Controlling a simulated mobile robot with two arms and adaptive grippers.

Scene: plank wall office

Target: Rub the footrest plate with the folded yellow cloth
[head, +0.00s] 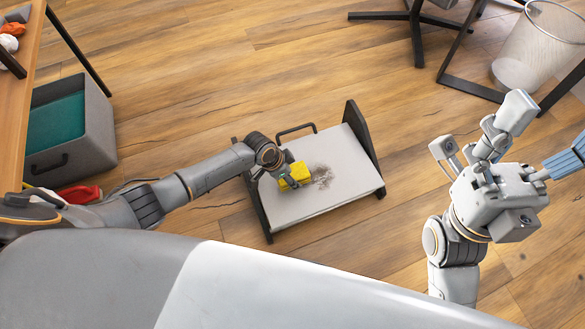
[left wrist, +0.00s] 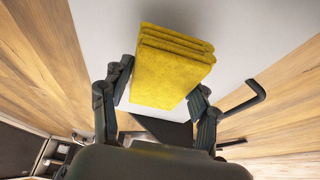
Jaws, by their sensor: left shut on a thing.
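The footrest plate (head: 318,198) is a pale grey board in a black frame on the floor. A dark, speckled smudge (head: 322,175) lies near its middle. The folded yellow cloth (head: 296,174) is over the plate, just left of the smudge; I cannot tell whether it touches. My left gripper (head: 283,179) is shut on the cloth. In the left wrist view the cloth (left wrist: 172,70) shows its stacked folds between the fingers, with the pale plate (left wrist: 100,40) behind. My right arm's end (head: 480,150) is raised at the right; its jaw state is unclear.
A grey bin with a teal inside (head: 98,130) stands at the left beside a wooden desk (head: 20,110). A red object (head: 80,194) lies in front of the bin. A wire waste basket (head: 535,50) and black chair legs (head: 415,30) are at the upper right. Bare floor surrounds the footrest.

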